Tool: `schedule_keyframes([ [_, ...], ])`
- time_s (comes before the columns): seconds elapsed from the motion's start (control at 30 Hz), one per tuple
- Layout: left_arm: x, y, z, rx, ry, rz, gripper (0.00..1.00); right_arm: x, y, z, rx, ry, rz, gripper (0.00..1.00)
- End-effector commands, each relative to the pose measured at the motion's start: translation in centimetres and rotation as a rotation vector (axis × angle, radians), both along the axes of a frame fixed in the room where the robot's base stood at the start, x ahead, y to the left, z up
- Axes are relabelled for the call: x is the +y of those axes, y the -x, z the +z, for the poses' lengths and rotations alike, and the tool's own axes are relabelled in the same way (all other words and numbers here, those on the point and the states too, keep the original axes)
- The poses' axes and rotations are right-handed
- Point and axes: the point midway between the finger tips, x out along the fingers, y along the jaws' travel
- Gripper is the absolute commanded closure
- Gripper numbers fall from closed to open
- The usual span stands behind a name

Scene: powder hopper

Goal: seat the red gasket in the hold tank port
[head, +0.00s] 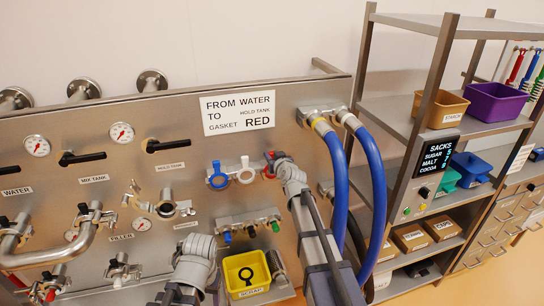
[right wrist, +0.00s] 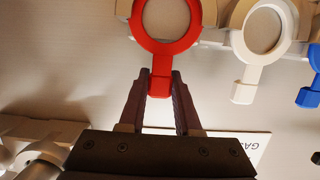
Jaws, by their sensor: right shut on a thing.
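The red gasket (right wrist: 166,20) is a flat ring with a short tab. My right gripper (right wrist: 160,84) is shut on that tab, with the ring beyond the fingertips. The ring is at the gasket rack (right wrist: 215,38); I cannot tell whether it still hangs on its peg. In the head view my right gripper (head: 274,165) is at the right end of the rack and mostly hides the gasket. The hold tank port (head: 167,208) is a steel fitting below the HOLD TANK label, left of the rack. I cannot make out my left gripper.
A white gasket (head: 246,172) and a blue gasket (head: 217,178) hang left of my right gripper. Blue hoses (head: 372,190) run down close to its right. Small valves (head: 250,226) sit below the rack. A yellow scrap bin (head: 246,274) is lower down.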

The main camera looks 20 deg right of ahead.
Motion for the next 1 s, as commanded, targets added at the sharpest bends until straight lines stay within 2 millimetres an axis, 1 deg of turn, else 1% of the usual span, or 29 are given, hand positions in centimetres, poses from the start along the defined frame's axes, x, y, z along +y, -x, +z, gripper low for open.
schedule_keyframes([
  [0.23, 0.0, 0.0, 0.0, 0.0, 0.0, 0.0, 0.4, 0.0, 0.0, 0.1, 0.0, 0.0, 0.0, 1.0],
  [0.37, 0.0, 0.0, 0.5, 0.0, 0.0, 0.0, 0.4, 0.0, 0.0, 0.5, 0.0, 0.0, 0.0, 1.0],
  [1.0, 0.0, 0.0, 4.7, 0.0, 0.0, 0.0, 0.4, 0.0, 0.0, 4.8, 0.0, 0.0, 0.0, 1.0],
])
